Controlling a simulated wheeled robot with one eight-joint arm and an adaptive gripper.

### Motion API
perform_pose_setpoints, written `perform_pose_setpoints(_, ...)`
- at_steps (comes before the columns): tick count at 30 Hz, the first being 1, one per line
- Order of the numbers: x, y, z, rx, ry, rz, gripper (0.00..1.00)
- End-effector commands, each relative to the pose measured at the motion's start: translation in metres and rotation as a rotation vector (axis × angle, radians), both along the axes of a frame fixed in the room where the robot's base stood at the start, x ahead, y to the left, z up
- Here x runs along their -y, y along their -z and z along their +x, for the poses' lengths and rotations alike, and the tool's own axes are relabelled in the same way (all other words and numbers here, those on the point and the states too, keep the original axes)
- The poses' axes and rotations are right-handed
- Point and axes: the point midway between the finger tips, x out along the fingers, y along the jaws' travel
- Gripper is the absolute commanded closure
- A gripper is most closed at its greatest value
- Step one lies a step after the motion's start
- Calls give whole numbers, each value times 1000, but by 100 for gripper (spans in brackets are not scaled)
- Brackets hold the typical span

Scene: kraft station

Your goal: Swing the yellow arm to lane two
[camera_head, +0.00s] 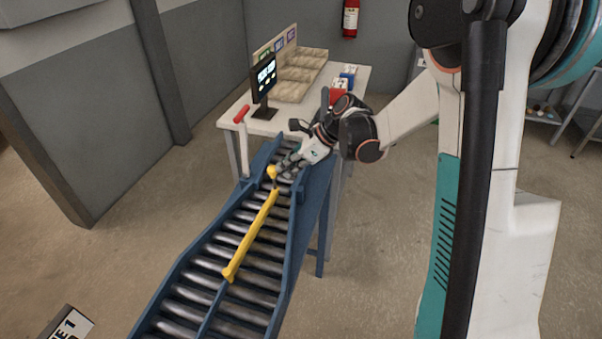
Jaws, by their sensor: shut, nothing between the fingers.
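The yellow arm (252,234) lies lengthwise over the roller conveyor (185,292). Its near end is by the tip of the blue divider (212,310) between two lanes. Its far end, with a rounded yellow knob (272,172), is near the conveyor's narrow far part. My gripper (284,170) is shut and empty, just right of the knob. Whether the fingers touch the knob is too small to tell. A sign reading something like "LANE 1" (72,328) stands at lower left, partly cut off.
Blue side rails (292,235) border the rollers. Behind is a white table (238,122) with a monitor (264,78), beige bins (300,72) and small boxes (347,76).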

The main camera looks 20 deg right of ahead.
Motion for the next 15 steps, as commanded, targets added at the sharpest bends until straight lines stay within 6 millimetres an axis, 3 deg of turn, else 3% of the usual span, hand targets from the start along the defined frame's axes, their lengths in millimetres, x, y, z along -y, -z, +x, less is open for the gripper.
perform_pose_setpoints(6, -39, -1, 36, -7, -172, -10, 100)
perform_pose_setpoints(15, -63, 0, 52, -10, -275, -15, 100)
